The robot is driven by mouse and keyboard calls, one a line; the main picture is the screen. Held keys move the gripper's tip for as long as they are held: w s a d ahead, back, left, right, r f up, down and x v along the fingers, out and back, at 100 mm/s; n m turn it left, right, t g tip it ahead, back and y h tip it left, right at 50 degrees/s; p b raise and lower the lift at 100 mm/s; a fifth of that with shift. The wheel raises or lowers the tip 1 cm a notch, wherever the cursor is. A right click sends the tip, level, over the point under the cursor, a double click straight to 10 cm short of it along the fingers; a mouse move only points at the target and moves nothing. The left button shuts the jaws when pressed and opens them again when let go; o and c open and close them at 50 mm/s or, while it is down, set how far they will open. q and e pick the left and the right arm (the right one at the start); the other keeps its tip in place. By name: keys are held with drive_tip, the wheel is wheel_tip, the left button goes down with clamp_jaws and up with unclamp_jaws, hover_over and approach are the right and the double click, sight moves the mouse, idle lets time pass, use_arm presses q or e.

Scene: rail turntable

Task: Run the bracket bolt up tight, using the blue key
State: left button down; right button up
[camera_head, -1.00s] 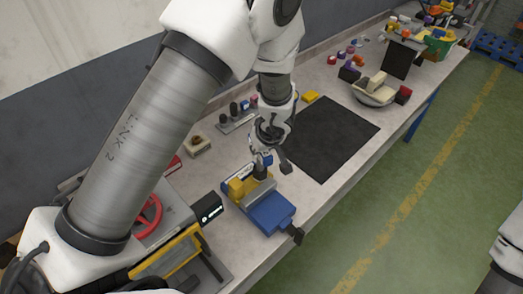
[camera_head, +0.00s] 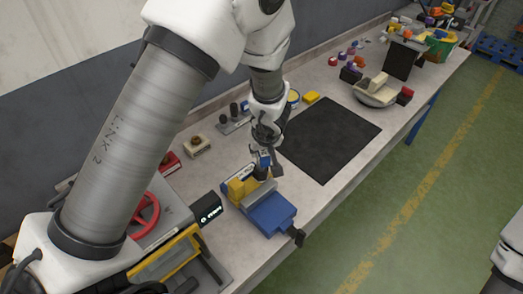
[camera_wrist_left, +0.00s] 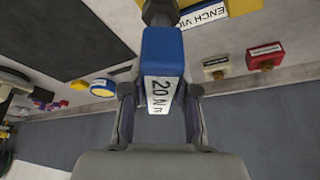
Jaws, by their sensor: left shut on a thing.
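The blue key (camera_head: 264,157) is in my left gripper (camera_head: 267,150), which is shut on it above the vise. The wrist view shows the key's blue block (camera_wrist_left: 162,50) with a white "20 N m" label between the fingers (camera_wrist_left: 160,110). A dark shank (camera_wrist_left: 158,13) runs from it toward the vise. The yellow bracket (camera_head: 238,188) sits at the blue bench vise (camera_head: 270,214). The key stands over the bracket's far right part. The bolt is hidden, so I cannot tell how the key sits on it. My right gripper is not in view.
A black mat (camera_head: 330,138) lies right of the vise. A small wooden block (camera_head: 196,146) and a grey tool rack (camera_head: 234,122) stand behind. A red handwheel (camera_head: 145,214) and a black box (camera_head: 206,208) are at the left. The mat area is clear.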

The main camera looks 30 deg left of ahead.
use_arm(q)
drive_tip(key=shift+m+t+h+b, duration=0.3)
drive_tip(key=shift+m+h+b, duration=0.2)
drive_tip(key=shift+m+b, duration=0.95)
drive_tip(key=shift+m, duration=0.25)
drive_tip(key=shift+a+m, duration=0.1)
drive_tip(key=shift+m, duration=0.2)
drive_tip(key=shift+m+h+b, duration=0.3)
drive_tip(key=shift+m+b, duration=0.15)
drive_tip(key=shift+m, duration=0.05)
drive_tip(key=shift+m+b, duration=0.3)
drive_tip(key=shift+m, duration=0.2)
drive_tip(key=shift+t+h, duration=0.3)
drive_tip(key=shift+m, duration=0.3)
